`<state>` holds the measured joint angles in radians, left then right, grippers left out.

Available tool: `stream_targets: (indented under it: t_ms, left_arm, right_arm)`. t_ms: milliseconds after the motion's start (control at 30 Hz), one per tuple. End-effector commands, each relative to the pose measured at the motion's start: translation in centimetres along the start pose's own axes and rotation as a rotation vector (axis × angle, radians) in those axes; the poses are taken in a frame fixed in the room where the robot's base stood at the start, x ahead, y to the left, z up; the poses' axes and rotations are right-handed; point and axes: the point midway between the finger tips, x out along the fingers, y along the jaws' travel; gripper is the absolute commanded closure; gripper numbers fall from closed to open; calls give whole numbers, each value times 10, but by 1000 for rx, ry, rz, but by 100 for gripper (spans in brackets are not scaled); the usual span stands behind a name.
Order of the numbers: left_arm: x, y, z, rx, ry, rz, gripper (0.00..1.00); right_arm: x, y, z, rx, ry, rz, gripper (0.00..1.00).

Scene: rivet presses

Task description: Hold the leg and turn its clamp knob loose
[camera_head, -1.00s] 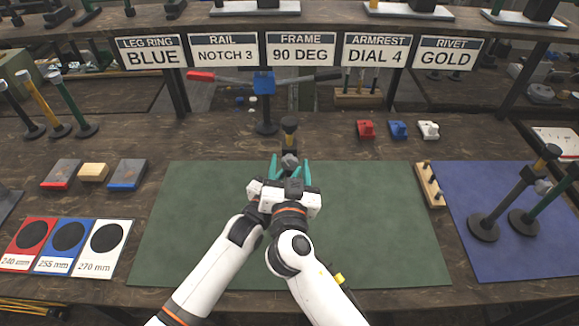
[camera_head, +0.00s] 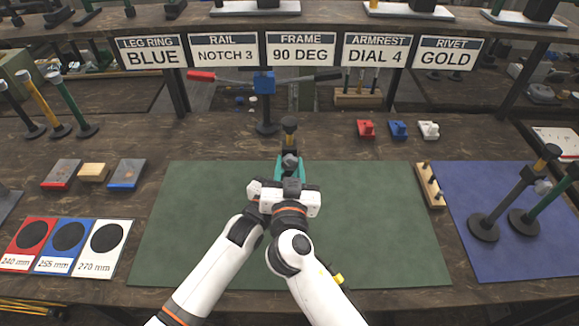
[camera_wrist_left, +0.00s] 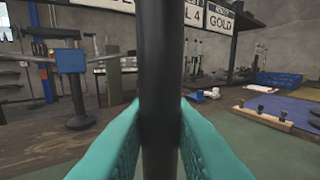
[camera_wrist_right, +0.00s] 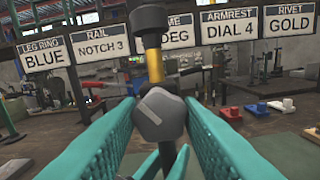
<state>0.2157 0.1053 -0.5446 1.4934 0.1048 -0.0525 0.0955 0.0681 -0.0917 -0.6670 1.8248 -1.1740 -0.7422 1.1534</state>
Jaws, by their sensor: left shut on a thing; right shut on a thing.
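The leg (camera_head: 289,124) is a dark upright tube with a yellow band, at the back of the green mat. Its grey clamp knob (camera_head: 290,162) faces me. In the left wrist view, my left gripper (camera_wrist_left: 160,112) is shut on the leg's dark tube (camera_wrist_left: 160,50), one teal finger on each side. My right gripper (camera_head: 290,172) is shut on the clamp knob; in the right wrist view the faceted knob (camera_wrist_right: 160,114) sits between its teal fingers (camera_wrist_right: 159,118). In the head view the left gripper is mostly hidden by the right one. The leg's foot is hidden.
The green mat (camera_head: 390,230) is otherwise clear around my arms. A wooden peg block (camera_head: 430,185) lies at its right edge, and two more legs stand on the blue mat (camera_head: 525,255). A blue-headed stand (camera_head: 264,85) with a crossbar is behind the leg.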

Motion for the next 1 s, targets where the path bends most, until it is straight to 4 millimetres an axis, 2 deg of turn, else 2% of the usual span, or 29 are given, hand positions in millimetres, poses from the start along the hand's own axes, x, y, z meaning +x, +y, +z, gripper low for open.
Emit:
stream_targets:
  t_ms: [700,1000]
  left_arm:
    - [0,0,1,0,-1,0,100]
    - [0,0,1,1,-1,0,100]
  right_arm:
    - [0,1,0,-636,0,-1,90]
    - [0,2,0,-854,-1,0,90]
